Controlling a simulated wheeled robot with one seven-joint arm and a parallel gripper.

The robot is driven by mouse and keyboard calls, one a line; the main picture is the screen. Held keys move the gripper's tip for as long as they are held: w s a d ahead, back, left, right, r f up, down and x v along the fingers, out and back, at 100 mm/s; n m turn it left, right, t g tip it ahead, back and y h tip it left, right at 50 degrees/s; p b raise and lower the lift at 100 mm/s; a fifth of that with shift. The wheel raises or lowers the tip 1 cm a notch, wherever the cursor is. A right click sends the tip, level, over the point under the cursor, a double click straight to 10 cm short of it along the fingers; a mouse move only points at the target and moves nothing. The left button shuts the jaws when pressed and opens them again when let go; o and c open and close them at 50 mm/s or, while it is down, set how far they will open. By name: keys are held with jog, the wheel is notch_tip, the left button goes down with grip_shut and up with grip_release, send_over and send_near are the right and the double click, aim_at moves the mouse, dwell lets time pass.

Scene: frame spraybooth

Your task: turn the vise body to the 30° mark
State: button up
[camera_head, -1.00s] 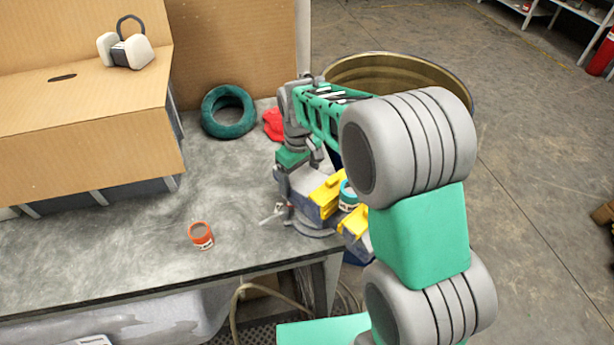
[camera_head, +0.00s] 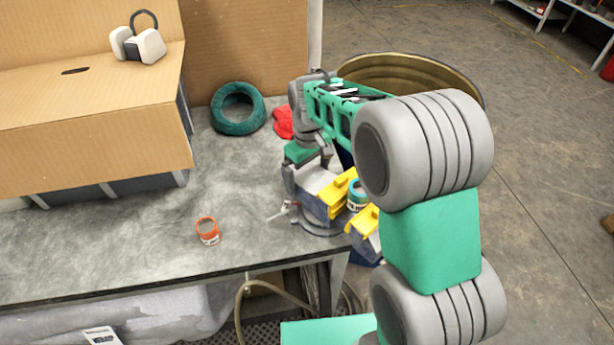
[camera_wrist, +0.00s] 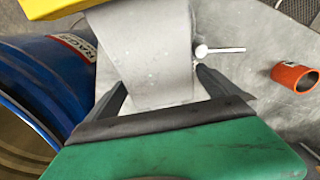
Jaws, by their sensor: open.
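The vise (camera_head: 314,188) stands near the right end of the bench, with a grey body and yellow jaw covers (camera_head: 338,194). A teal ring-like part (camera_head: 357,196) sits between its jaws. My gripper (camera_head: 318,158) is over the back of the vise, partly hidden by my arm. In the wrist view my gripper (camera_wrist: 160,88) is open, with a finger on each side of a grey vise section (camera_wrist: 148,55); contact cannot be told. A pale lever with a round knob (camera_wrist: 203,51) sticks out beside the right finger. No angle marks can be read.
A teal coil (camera_head: 237,108) and red cloth (camera_head: 283,122) lie behind. A cardboard box (camera_head: 90,150) fills the back left. A blue drum (camera_wrist: 45,85) stands close by.

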aim_at(319, 179)
notch_tip(319, 179, up, 6)
jog(key=shift+r+b, duration=0.2)
jog(key=shift+b, duration=0.3)
jog(key=shift+r, duration=0.35)
jog(key=shift+s+d+r, duration=0.1)
jog(key=shift+r, duration=0.2)
jog(key=s+d+r+m+t+p, duration=0.2)
jog(key=s+d+r+m+p, duration=0.1)
jog(key=s+r, duration=0.3)
jog(key=s+d+r+m+t+p, duration=0.3)
jog(key=s+d+r+p, duration=0.3)
jog(key=s, duration=0.4)
jog(key=shift+s+d+r+m, duration=0.25)
jog(key=shift+s+r+m, duration=0.05)
jog(key=shift+r+m, duration=0.4)
jog(key=shift+c, duration=0.2)
